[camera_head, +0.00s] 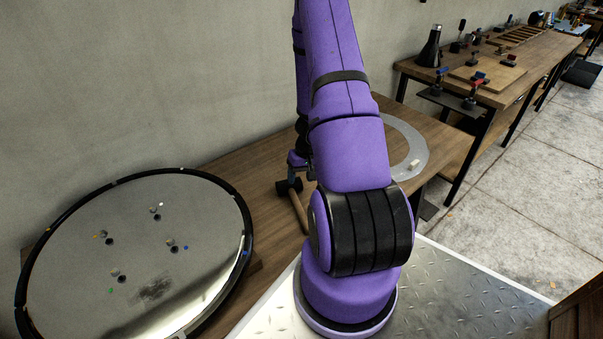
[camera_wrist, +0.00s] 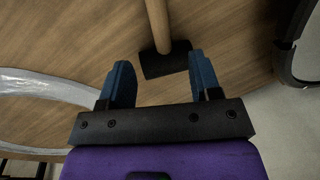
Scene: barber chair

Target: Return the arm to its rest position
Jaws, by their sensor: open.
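My arm (camera_head: 348,160), purple with black bands, rises in the middle of the head view and reaches over the wooden table. My gripper (camera_wrist: 162,68) shows in the wrist view with its two blue fingers apart and nothing gripped. A mallet with a black head (camera_wrist: 166,60) and a wooden handle (camera_wrist: 157,22) lies beyond the gap between the fingertips. In the head view the mallet's handle (camera_head: 298,212) shows left of my arm, below the mostly hidden gripper. I cannot tell how far the fingertips are from the mallet.
A round black-rimmed mirror (camera_head: 150,225) with several small pieces on it lies at the left. A grey ring (camera_head: 413,138) lies on the table (camera_head: 240,180) right of my arm. A workbench (camera_head: 515,85) with a dark bottle (camera_head: 430,47) and tools stands at the right.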

